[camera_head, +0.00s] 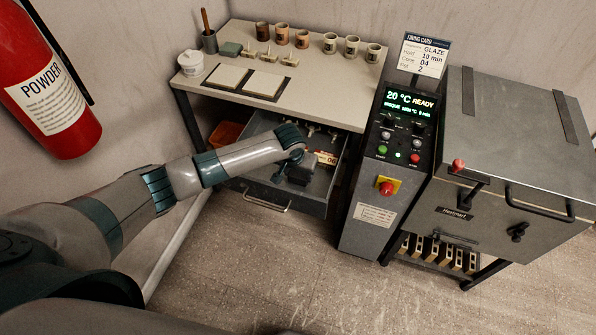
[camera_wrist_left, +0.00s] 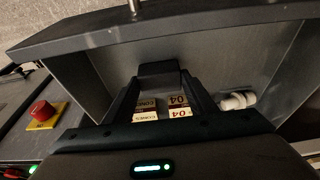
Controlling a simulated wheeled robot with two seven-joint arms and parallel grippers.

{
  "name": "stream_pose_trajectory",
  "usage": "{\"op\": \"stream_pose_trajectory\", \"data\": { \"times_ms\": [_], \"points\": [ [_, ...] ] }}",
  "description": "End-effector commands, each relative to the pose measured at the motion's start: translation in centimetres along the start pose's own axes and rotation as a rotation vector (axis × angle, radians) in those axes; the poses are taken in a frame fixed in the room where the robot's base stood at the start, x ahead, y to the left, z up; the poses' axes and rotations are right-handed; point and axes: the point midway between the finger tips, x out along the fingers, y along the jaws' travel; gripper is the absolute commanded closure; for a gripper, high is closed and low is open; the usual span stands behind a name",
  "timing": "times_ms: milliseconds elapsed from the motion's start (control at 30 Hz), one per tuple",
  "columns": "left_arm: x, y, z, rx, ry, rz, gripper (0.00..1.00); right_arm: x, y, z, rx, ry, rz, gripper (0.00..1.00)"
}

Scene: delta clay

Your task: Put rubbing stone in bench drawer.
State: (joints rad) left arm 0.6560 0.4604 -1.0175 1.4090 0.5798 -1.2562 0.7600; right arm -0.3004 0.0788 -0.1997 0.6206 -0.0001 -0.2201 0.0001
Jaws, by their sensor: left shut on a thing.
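The bench drawer (camera_head: 263,188) is pulled open under the bench top. My left arm reaches into it, and my left gripper (camera_head: 298,174) is over or inside the drawer. In the left wrist view my gripper (camera_wrist_left: 161,88) is shut on a dark block, which I take to be the rubbing stone (camera_wrist_left: 160,70), between the fingertips. The drawer's front wall (camera_wrist_left: 150,32) rises beyond it. Whether the block touches the drawer floor I cannot tell. My right gripper is not in view.
In the drawer lie cone boxes (camera_wrist_left: 178,110) and a whitish item (camera_wrist_left: 237,100). The bench top (camera_head: 318,68) holds jars, tiles and a grey-green block (camera_head: 230,49). The kiln control panel (camera_head: 386,180) stands close right of the drawer. A red extinguisher (camera_head: 50,85) hangs at left.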

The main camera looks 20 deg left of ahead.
Motion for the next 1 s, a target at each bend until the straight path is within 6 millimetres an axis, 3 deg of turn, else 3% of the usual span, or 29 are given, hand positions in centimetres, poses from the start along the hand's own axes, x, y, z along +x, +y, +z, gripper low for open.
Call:
{"op": "stream_pose_trajectory", "data": {
  "times_ms": [367, 400, 467, 500, 1000],
  "points": [
    [0.29, 0.01, 0.03, 0.0, 0.002, 0.001, 0.77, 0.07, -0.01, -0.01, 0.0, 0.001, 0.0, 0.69],
    [0.36, -0.01, 0.07, 0.0, 0.001, 0.0, 0.46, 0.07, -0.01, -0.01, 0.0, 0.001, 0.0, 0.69],
    [0.32, -0.02, 0.04, 0.0, 0.001, 0.0, 0.32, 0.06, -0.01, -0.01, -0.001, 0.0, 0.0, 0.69],
    [0.32, -0.02, 0.05, 0.0, 0.001, 0.0, 0.3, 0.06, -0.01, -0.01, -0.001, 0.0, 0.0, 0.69],
    [-0.56, -0.03, -0.08, -0.001, 0.002, 0.001, 0.3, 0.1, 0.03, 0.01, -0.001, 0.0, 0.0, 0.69]
  ]
}}
